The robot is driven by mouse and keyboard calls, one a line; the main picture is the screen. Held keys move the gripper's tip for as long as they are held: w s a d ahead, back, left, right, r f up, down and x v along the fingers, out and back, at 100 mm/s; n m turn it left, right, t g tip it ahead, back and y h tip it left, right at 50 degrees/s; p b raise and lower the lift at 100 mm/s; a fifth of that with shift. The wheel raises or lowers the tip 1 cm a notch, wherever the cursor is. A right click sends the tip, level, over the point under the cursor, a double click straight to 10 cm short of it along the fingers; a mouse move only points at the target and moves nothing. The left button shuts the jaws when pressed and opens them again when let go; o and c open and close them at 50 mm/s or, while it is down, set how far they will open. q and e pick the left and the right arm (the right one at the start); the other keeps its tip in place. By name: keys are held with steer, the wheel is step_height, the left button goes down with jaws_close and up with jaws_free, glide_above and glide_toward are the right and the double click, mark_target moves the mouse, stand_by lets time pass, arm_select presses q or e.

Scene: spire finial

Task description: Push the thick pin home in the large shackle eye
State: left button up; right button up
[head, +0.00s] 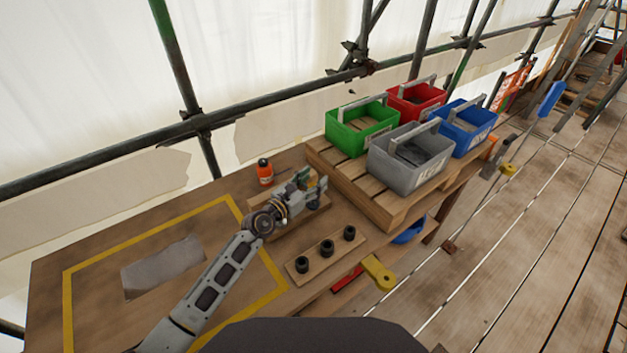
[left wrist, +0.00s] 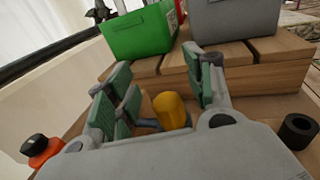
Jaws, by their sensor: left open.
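My left gripper (head: 312,187) is open over a wooden block on the bench, its arm coming from the lower left. In the left wrist view its green-padded fingers (left wrist: 158,75) stand apart. A rounded yellow piece (left wrist: 171,110), perhaps the head of the thick pin, shows between the fingers, nearer the right one. A grey-blue piece (left wrist: 148,125) lies just left of it. I cannot tell whether either finger touches the yellow piece. The large shackle eye is not clearly visible, and the gripper covers most of this spot in the head view. My right gripper is not in view.
A wooden strip (head: 314,258) with three dark cylinders lies in front. An orange bottle (head: 265,174) stands behind left. A pallet (head: 388,212) with green, red, blue and grey bins is at the right. A yellow tool (head: 379,272) lies near the bench edge.

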arm_select(q)
steer(key=v, duration=1.1)
steer(key=shift+s+a, duration=0.2)
steer(key=shift+a, duration=0.05)
stand_by(1.5)
